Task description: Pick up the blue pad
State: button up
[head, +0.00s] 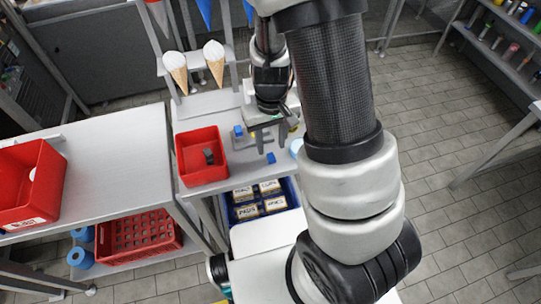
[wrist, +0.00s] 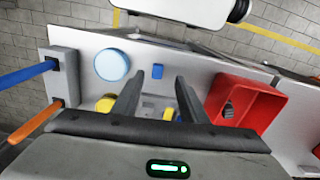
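Two small blue pieces are on the grey table (head: 225,108); I cannot tell for certain which is the blue pad. One flat blue piece (head: 271,158) lies near the table's near edge; it also shows in the wrist view (wrist: 157,71), beyond the fingertips and between their lines. The other blue piece (head: 238,131) is close to the red bin; in the wrist view it is mostly hidden by a finger. My gripper (head: 270,147) is over the table, open, with nothing between its fingers (wrist: 155,83).
A red bin (wrist: 245,88) holds a dark grey piece (head: 208,156). A light blue disc (wrist: 112,65) and yellow pieces (wrist: 105,103) lie near the fingers. A grey holder (wrist: 64,75) has blue and orange handles. Ice cream cones (head: 176,68) stand at the back.

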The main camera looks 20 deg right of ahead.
aim_at(272, 159)
jog(key=f, duration=0.6)
jog(key=shift+w+d+f, duration=0.1)
jog(key=shift+d+f, duration=0.15)
jog(key=shift+f, duration=0.1)
grip_shut()
